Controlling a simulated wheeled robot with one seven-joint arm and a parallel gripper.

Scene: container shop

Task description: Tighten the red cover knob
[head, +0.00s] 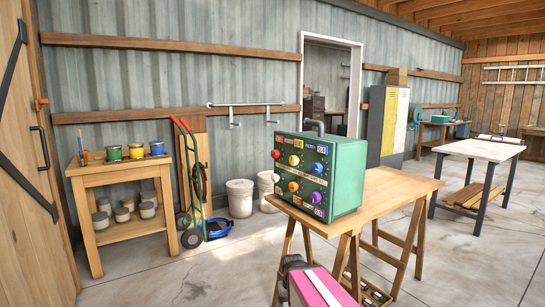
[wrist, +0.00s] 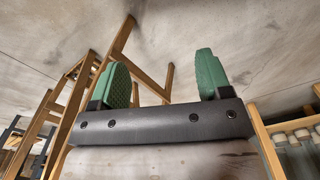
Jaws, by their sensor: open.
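A green box (head: 346,172) with a front panel of coloured knobs stands on a wooden trestle table (head: 395,190). The floor and wooden trestle legs lie beyond the fingers. The box and knobs are not in the wrist view. In the head view the fingers cannot be made out.
A hand truck (head: 188,185) and white buckets (head: 240,198) stand by the wall behind the table. A wooden stand (head: 118,190) with paint pots is at left. A second table (head: 480,150) is at right.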

